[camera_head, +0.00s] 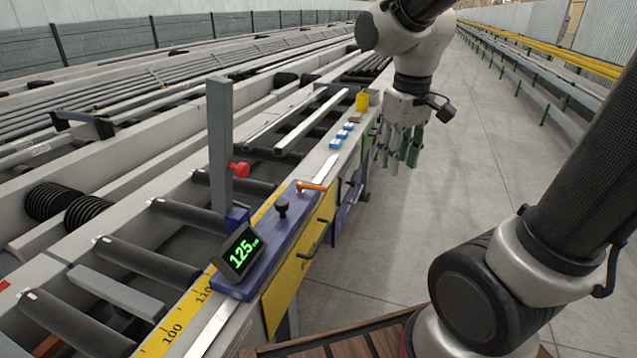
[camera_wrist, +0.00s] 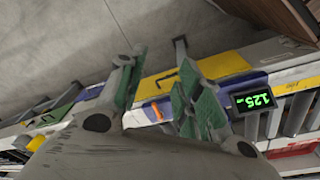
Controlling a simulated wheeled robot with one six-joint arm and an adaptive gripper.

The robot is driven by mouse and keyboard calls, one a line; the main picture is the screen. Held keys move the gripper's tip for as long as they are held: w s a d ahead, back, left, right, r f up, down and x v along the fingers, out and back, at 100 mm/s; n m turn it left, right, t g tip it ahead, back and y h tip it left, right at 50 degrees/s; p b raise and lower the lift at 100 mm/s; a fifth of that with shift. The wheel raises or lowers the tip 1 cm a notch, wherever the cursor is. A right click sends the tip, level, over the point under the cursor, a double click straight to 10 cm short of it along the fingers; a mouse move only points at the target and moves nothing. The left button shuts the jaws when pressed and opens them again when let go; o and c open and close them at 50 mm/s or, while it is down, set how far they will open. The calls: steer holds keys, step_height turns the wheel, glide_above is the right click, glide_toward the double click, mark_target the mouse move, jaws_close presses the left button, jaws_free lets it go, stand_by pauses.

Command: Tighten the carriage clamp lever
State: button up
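The clamp lever (camera_head: 311,186) is a short orange handle at the far end of the blue carriage (camera_head: 262,262), lying roughly crosswise to the rail. A small orange piece, likely the same lever (camera_wrist: 157,112), shows between my fingers in the wrist view. My gripper (camera_head: 399,158) is open and empty, with green finger pads. It hangs beyond and to the right of the lever, over the table's aisle side, not touching it. In the wrist view the two fingers (camera_wrist: 160,88) are spread apart. The lever's pivot is too small to make out.
The carriage bears a black knob (camera_head: 282,208), a display (camera_head: 240,252) reading 125, and a grey upright (camera_head: 220,140) with a red knob (camera_head: 239,170). Blue-and-white blocks (camera_head: 341,136) and a yellow cylinder (camera_head: 362,102) stand farther along. The aisle floor (camera_head: 490,150) is clear.

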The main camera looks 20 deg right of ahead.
steer(key=w+a+f+n, duration=0.1)
steer(key=w+a+f, duration=0.2)
steer(key=w, duration=0.2)
steer(key=w+a+f+n+g+h, duration=0.1)
steer(key=w+a+f+n, duration=0.15)
steer(key=w, duration=0.35)
steer(key=w+a+f+n, duration=0.1)
steer(key=w+a+f, duration=0.2)
steer(key=w+f, duration=0.15)
steer(key=n+t, duration=0.1)
steer(key=n, duration=0.1)
glide_above(316, 187)
steer(key=s, duration=0.1)
steer(key=f, duration=0.5)
steer(key=w+f, duration=0.1)
steer(key=f, duration=0.1)
steer(key=shift+a+f, duration=0.1)
steer(key=shift+f, duration=0.9)
jaws_close()
